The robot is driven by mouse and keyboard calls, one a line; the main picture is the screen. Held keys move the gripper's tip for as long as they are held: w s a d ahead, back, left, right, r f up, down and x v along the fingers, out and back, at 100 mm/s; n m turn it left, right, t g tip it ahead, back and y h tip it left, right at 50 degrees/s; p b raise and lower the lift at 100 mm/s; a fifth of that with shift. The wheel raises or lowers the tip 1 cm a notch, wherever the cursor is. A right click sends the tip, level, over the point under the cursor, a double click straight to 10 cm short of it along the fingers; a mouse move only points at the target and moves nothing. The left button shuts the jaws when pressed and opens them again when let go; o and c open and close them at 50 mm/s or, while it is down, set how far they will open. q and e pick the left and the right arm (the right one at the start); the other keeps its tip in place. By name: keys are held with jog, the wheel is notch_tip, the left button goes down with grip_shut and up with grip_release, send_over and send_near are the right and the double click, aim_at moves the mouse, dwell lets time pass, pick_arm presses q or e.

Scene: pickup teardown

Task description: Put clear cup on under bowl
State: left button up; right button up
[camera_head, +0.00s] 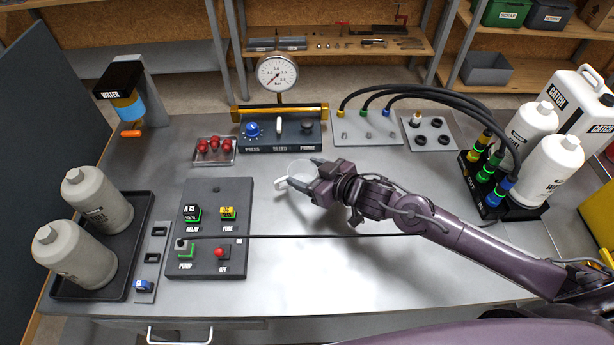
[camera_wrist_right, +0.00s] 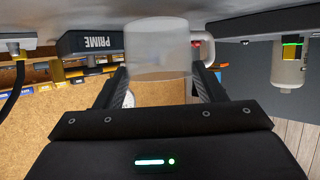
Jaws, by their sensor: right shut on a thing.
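The clear cup (camera_head: 300,169) is at the middle of the bench, in front of the gauge block. My right gripper (camera_head: 304,172) is shut on it, one finger on each side. The cup also fills the upper middle of the right wrist view (camera_wrist_right: 157,50), between the two fingers (camera_wrist_right: 158,88). I cannot tell whether its base touches the bench. The blue bowl (camera_head: 128,107) hangs under the black WATER head (camera_head: 120,76) at the back left, with an orange piece (camera_head: 130,133) below it. The cup is well apart from it. My left gripper is out of view.
A tray of red caps (camera_head: 214,151) and the gauge block (camera_head: 280,135) stand between cup and bowl, toward the back. A dark switch panel (camera_head: 213,225) lies front left. Grey bottles (camera_head: 85,240) stand at far left. Bare bench (camera_head: 165,150) shows near the bowl.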

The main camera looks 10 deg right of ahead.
notch_tip(320, 180, up, 19)
jog(key=d+r+m+t+h+b, duration=0.2)
jog(key=d+r+m+h, duration=0.1)
jog(key=d+m+h, duration=0.3)
jog(key=shift+d+r+m+h+b, duration=0.2)
jog(key=shift+d+m+h+b, duration=0.2)
jog(key=shift+d+h, duration=0.3)
jog(key=shift+a, duration=0.1)
jog(key=shift+w, duration=0.1)
dwell(0.9)
